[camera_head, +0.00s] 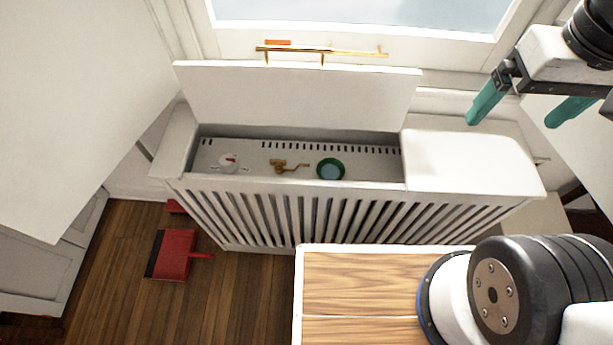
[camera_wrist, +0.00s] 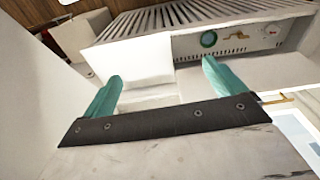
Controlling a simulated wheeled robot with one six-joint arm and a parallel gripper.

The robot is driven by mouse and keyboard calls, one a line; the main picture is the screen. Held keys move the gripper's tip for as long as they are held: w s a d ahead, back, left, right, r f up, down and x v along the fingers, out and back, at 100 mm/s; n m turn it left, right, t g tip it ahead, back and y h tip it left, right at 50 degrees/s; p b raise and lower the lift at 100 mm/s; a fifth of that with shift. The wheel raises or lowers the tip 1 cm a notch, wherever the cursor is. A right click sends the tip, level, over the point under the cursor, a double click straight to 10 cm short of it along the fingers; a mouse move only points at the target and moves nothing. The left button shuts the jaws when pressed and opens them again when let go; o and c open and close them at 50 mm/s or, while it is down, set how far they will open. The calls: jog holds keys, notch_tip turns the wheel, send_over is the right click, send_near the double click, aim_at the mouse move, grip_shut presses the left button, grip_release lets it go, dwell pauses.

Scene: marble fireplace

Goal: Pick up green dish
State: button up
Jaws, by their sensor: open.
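A small round green dish (camera_head: 330,169) with a bluish inside lies in the open compartment of the white slatted radiator cover, toward its right end. It also shows in the wrist view (camera_wrist: 209,39), at the upper right. My gripper (camera_head: 522,112), with teal fingers, is at the upper right of the head view, up and to the right of the dish. Its fingers (camera_wrist: 160,84) are spread wide apart with nothing between them.
The radiator cover's lid (camera_head: 295,97) stands raised behind the compartment. A brass fitting (camera_head: 286,166) and a white valve (camera_head: 229,162) are left of the dish. The cover's right top panel (camera_head: 462,163) is closed and clear. A red dustpan (camera_head: 172,254) lies on the wooden floor.

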jog(key=w+a+f+n, duration=0.1)
jog(key=w+a+f, duration=0.2)
jog(key=w+f, duration=0.15)
jog(key=w+a+f, duration=0.3)
jog(key=w, duration=0.3)
jog(key=n+g, duration=0.1)
jog(key=n, duration=0.2)
send_over(330, 174)
notch_tip(330, 174, down, 29)
jog(key=shift+f, duration=0.2)
notch_tip(330, 174, down, 7)
jog(key=shift+f, duration=0.2)
jog(key=c, duration=1.1)
jog(key=shift+r, duration=0.2)
